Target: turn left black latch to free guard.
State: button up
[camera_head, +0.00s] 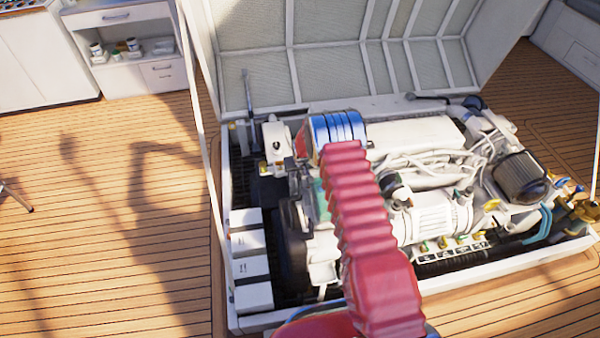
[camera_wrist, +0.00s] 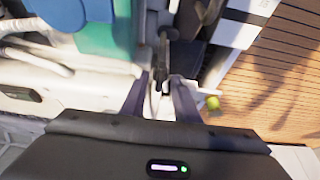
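In the wrist view a black part with a long stem (camera_wrist: 161,60), which looks like a latch, stands just beyond my fingertips. My gripper (camera_wrist: 160,98) has its two dark fingers spread apart. A narrow white piece shows between them, and the lower end of the black part reaches to the gap. I cannot tell whether the fingers touch either one. I cannot pick out the guard for certain. In the head view my red-sleeved arm reaches over the engine (camera_head: 430,215), and my gripper and the latch cannot be made out there.
The engine sits in an open hatch with a raised lid (camera_head: 330,60). White boxes (camera_head: 248,255) line its left side. A yellow-green knob (camera_wrist: 212,103) is close right of my fingers in the wrist view. A teal part (camera_wrist: 108,35) is at upper left. Wooden deck (camera_head: 120,230) lies clear to the left.

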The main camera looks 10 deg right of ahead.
jog(key=shift+c, duration=0.5)
grip_shut()
jog(key=shift+d, duration=0.15)
jog(key=shift+n+y, duration=0.4)
jog(key=shift+n, duration=0.6)
jog(key=shift+w+d+n+g+y, duration=0.15)
jog(key=shift+n+y, duration=0.3)
jog(key=shift+n, duration=0.8)
jog(key=shift+s+n+g+y, duration=0.1)
jog(key=shift+n+g+y, duration=0.25)
jog(key=shift+n, duration=0.9)
jog(key=shift+w+d+n+g+y, duration=0.1)
jog(key=shift+n+g+y, duration=0.3)
jog(key=shift+n, duration=1.05)
jog(key=shift+w+d+n+g+y, duration=0.1)
jog(key=shift+n+g+y, duration=0.25)
jog(key=shift+n, duration=1.15)
jog(key=shift+w+n+g+y, duration=0.1)
jog(key=shift+n+g+y, duration=0.3)
jog(key=shift+n, duration=1.05)
jog(key=shift+n+g, duration=0.55)
jog(key=shift+n, duration=0.65)
